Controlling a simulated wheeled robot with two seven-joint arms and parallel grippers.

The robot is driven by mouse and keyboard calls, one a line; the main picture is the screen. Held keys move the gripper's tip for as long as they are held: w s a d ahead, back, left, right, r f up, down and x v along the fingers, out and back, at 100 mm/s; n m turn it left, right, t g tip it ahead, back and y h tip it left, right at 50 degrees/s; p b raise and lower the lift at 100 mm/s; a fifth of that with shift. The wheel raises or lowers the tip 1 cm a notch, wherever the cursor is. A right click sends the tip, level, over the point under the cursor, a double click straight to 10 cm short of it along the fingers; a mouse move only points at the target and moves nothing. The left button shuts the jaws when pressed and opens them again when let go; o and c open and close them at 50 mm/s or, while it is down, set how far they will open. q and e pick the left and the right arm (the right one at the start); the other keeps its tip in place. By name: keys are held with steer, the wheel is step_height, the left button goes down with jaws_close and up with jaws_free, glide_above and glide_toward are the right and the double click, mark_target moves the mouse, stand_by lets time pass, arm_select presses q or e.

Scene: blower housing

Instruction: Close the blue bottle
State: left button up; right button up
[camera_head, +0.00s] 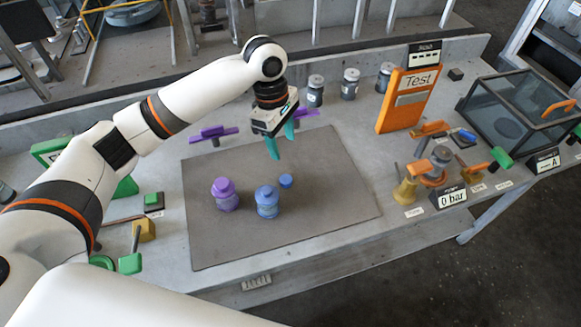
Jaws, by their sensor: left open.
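The blue bottle (267,205) stands upright on the grey mat (335,195). A small blue cap (286,181) lies on the mat just behind and to the right of it, apart from the bottle. The bottle's mouth is too small to make out clearly. My left gripper (281,146) points down with its teal fingers apart and nothing between them. In the picture it is above the blue cap, clear of both cap and bottle. My right gripper is not in view.
A purple bottle (226,194) stands close left of the blue one. Purple-handled parts (213,133) lie at the mat's back edge. Jars (350,84), an orange Test panel (405,98) and a gauge assembly (436,165) stand beyond the mat. The mat's right side is clear.

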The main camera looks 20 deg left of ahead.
arm_select(q)
glide_above(286, 179)
step_height(286, 179, down, 6)
steer(key=shift+w+a+f, duration=0.1)
steer(key=shift+w+f, duration=0.05)
steer(key=shift+f, duration=0.05)
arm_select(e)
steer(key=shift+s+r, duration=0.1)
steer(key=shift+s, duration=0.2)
arm_select(q)
step_height(286, 179, down, 5)
steer(key=shift+f+p, duration=0.15)
steer(key=shift+p, duration=0.15)
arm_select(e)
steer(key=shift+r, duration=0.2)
arm_select(q)
steer(key=c, duration=1)
